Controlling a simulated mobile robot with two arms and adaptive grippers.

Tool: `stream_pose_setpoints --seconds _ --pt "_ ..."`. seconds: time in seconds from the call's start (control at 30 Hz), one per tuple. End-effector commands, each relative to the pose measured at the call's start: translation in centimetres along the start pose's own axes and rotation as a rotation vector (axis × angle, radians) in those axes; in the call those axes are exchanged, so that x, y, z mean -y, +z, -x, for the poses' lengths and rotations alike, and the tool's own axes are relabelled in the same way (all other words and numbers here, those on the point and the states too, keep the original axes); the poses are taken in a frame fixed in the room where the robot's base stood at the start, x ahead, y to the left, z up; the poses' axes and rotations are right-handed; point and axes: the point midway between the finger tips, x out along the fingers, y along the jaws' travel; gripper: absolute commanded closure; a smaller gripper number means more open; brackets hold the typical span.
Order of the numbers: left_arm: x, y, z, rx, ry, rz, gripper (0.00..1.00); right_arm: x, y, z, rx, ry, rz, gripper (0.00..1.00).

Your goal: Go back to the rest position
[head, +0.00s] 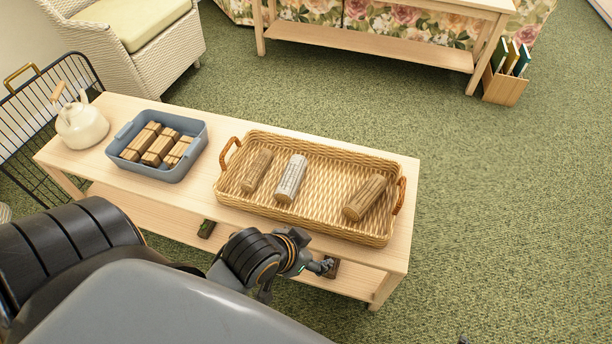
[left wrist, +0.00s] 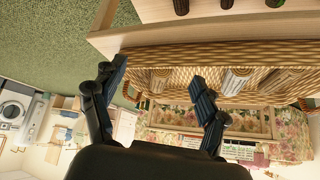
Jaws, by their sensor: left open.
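My left gripper (head: 322,267) is in front of the near long side of the wooden table (head: 411,185), low beside the tabletop. In the left wrist view the left gripper (left wrist: 155,82) has its two fingers spread apart with nothing between them. The wicker tray (head: 330,221) lies beyond it on the tabletop and also shows in the left wrist view (left wrist: 200,52).
The tray holds two brown logs (head: 365,197) and a whitish one (head: 290,178). Left of it stand a blue bin (head: 187,165) with wood bundles and a cream kettle (head: 82,127). Dark blocks lie on the lower shelf. Green carpet (head: 500,220) is open at right.

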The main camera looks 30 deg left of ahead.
Motion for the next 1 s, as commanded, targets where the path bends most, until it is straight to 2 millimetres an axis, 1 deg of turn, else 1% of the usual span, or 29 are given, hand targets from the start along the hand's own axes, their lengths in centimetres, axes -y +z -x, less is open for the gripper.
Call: stream_pose_setpoints --seconds 0.03,0.13,0.57,0.67,0.77,0.87,0.9,0.97,1.0 --pt "0.4 0.5 0.3 0.007 -0.014 0.037 0.26 0.0 0.0 0.0 0.000 0.000 0.000 0.60" --pt "0.7 0.7 0.5 0.008 -0.024 0.063 0.26 0.0 0.0 0.0 0.000 0.000 0.000 0.60" --pt "0.6 0.7 0.4 0.010 -0.020 0.057 0.26 0.0 0.0 -0.1 0.002 0.000 0.000 0.60" --pt "0.6 0.7 -0.1 0.022 -0.019 0.056 0.26 0.0 0.1 -0.6 0.015 -0.001 -0.001 0.60" --pt "0.5 1.3 -1.5 0.057 -0.016 0.056 0.26 0.0 0.7 -2.0 0.049 -0.003 0.000 0.60" --pt "0.4 2.9 -3.9 0.110 -0.012 0.055 0.26 0.1 2.2 -4.3 0.100 -0.005 0.001 0.60" --pt "0.3 3.8 -4.8 0.132 -0.010 0.054 0.26 0.2 3.1 -5.3 0.123 -0.006 0.002 0.60" --pt "0.2 5.5 -6.2 0.166 -0.008 0.053 0.26 0.2 4.8 -6.7 0.158 -0.008 0.003 0.60" --pt "0.1 6.7 -7.0 0.188 -0.006 0.052 0.26 0.3 6.0 -7.4 0.179 -0.009 0.005 0.60"
